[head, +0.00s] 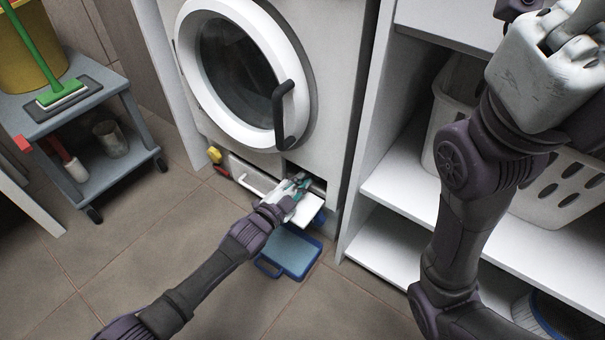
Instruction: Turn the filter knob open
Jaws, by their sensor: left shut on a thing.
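The white washing machine (340,75) stands at top centre, with its round door (235,70) closed. At its lower right a small white flap (310,208) is folded down from a dark opening (318,186). My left gripper (299,184) reaches into this opening from the lower left, its teal fingers shut. The filter knob is hidden behind the fingers, so its turn position cannot be seen. My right gripper (560,50) is raised at the top right, partly cut off by the frame, away from the machine.
A blue tray (270,268) lies on the floor below the flap. White shelves (395,185) with a laundry basket (445,105) stand at right. A grey cart (95,180) with a green brush (62,95) and yellow bucket (20,60) stands at left. Floor between is clear.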

